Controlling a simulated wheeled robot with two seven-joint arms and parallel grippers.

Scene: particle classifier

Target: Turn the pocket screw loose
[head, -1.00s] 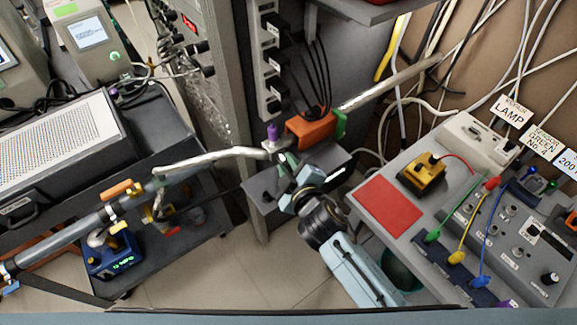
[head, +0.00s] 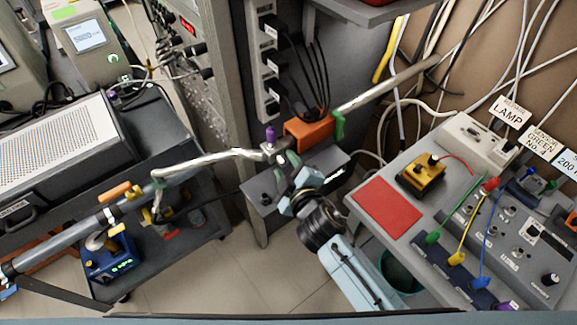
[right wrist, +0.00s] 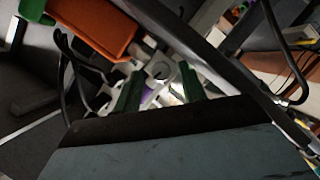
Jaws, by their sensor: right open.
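A silver clamp joint (head: 273,151) with a purple knob (head: 270,133) on top sits between a bright metal tube (head: 210,160) and an orange block (head: 308,130). I cannot tell which part is the pocket screw. My right gripper (head: 287,168) is just below and right of the joint, its fingers partly hidden by the wrist. In the right wrist view its two green fingers (right wrist: 158,90) are apart. Between and beyond them are a grey round screw head (right wrist: 160,71) and a bit of purple (right wrist: 150,92). I cannot tell whether the fingers touch anything. My left gripper is not in view.
The orange block also shows close by in the right wrist view (right wrist: 92,32). A grey table (head: 370,222) at right holds a red sheet (head: 389,207), a yellow box (head: 421,174) and wired boxes. A power strip (head: 266,68) with black cables hangs behind the clamp.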

